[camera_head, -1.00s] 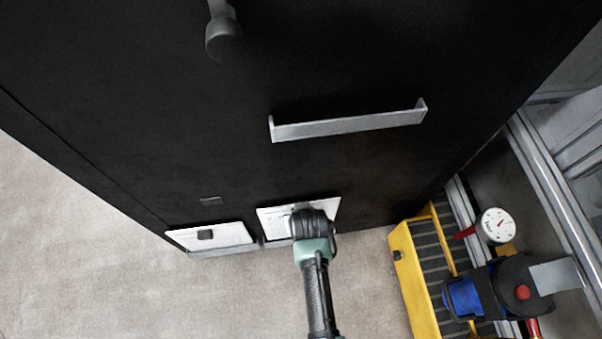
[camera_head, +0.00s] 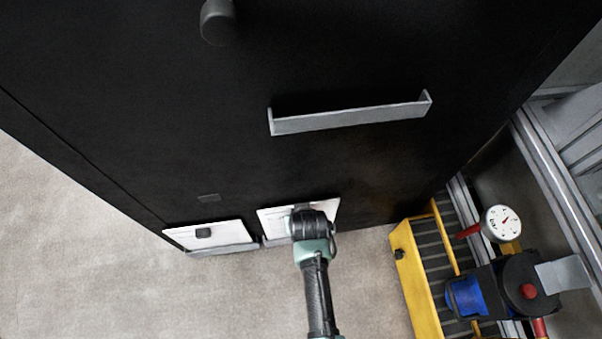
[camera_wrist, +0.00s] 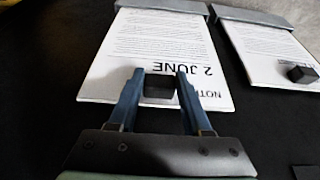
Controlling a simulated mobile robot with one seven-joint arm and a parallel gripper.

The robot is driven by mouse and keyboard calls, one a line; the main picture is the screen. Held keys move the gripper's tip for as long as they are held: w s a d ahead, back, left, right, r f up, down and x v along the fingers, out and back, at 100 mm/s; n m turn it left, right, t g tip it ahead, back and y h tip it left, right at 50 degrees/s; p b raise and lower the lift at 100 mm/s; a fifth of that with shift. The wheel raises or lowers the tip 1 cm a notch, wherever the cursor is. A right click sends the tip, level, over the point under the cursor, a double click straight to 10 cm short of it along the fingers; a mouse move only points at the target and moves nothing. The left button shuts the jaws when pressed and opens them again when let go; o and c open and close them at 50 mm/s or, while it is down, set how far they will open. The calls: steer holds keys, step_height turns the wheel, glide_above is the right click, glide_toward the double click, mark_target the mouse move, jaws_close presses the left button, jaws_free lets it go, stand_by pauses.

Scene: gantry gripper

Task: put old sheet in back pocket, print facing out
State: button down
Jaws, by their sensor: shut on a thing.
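A white printed sheet (camera_head: 272,222) stands against the lower part of a black panel. In the wrist view this sheet (camera_wrist: 150,45) appears upside down, with "2 JUNE" and part of "NOTI…" readable, so its print faces me. Its far end meets a grey holder (camera_wrist: 165,5). My gripper (camera_head: 305,212) is at this sheet. In the wrist view its blue fingers (camera_wrist: 158,76) are shut on a small dark block (camera_wrist: 158,88) at the sheet's near edge. A second sheet (camera_head: 215,235) stands beside it in another grey holder (camera_head: 222,249), with its own dark block (camera_head: 204,233).
An empty-looking grey pocket (camera_head: 350,118) sits higher on the black panel (camera_head: 170,100). A dark knob (camera_head: 217,22) sticks out above it. At right are a yellow-framed rack (camera_head: 415,280), a dial gauge (camera_head: 501,223) and a blue-and-black device (camera_head: 500,290). Floor at left is clear.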

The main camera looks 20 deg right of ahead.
steer(key=shift+f+b, duration=1.85)
steer(key=shift+f, duration=0.7)
steer(key=shift+c, duration=1.3)
jaws_free()
steer(key=p+v, duration=0.7)
steer(key=v, duration=0.6)
